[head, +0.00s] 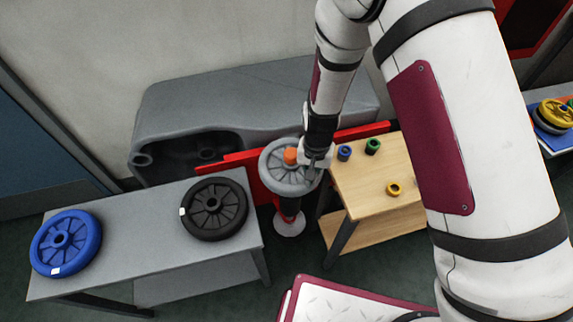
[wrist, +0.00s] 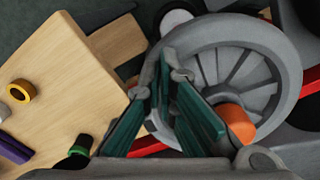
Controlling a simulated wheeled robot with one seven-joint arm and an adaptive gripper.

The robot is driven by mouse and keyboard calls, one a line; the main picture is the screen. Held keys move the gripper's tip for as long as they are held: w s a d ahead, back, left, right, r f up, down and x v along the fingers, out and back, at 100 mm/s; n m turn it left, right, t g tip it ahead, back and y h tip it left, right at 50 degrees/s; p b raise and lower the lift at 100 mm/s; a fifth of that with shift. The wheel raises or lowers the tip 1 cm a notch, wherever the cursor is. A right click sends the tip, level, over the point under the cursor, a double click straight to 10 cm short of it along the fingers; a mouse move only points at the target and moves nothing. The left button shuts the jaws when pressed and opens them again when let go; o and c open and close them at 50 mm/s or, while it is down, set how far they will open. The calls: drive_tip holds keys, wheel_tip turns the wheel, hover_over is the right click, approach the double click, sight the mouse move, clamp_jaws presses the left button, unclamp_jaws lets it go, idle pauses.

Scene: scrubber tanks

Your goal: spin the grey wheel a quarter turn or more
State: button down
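The grey wheel (head: 279,178) has a raised rim, spokes and an orange hub cap (head: 290,156). It is mounted on a red stand in the middle of the head view. It also fills the right of the wrist view (wrist: 283,50), with the orange cap (wrist: 236,123) at its centre. My gripper (head: 313,178) is at the wheel's right side. In the wrist view my gripper (wrist: 174,66) has its green-padded fingers drawn together, with the tips over the wheel near its rim. Nothing shows held between them. I cannot tell whether the tips touch the wheel.
A grey table (head: 150,225) at left holds a blue wheel (head: 66,243) and a black wheel (head: 214,209). A wooden table (head: 362,185) close on the right holds small coloured rings. A grey machine housing (head: 240,100) and red bar (head: 235,160) stand behind.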

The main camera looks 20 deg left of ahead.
sight(279, 185)
drive_tip(key=shift+s, duration=0.1)
drive_tip(key=shift+r+p, duration=1.45)
drive_tip(key=shift+r, duration=2.1)
drive_tip(key=s+a+r+m+p, duration=0.2)
drive_tip(key=s+a+m+p, duration=0.15)
drive_tip(key=a+m, duration=0.7)
drive_tip(key=shift+m, duration=0.75)
drive_tip(key=shift+s+d+f+b, duration=0.1)
drive_tip(key=shift+d+f+b, duration=0.3)
drive_tip(key=shift+f, duration=0.8)
drive_tip(key=shift+w+d+f+b, duration=0.15)
drive_tip(key=shift+f+b, duration=0.35)
drive_tip(key=shift+f, duration=0.75)
drive_tip(key=shift+s+d+f+b, duration=0.15)
drive_tip(key=shift+d+f+b, duration=0.25)
drive_tip(key=shift+f, duration=0.8)
drive_tip(key=shift+f, duration=0.8)
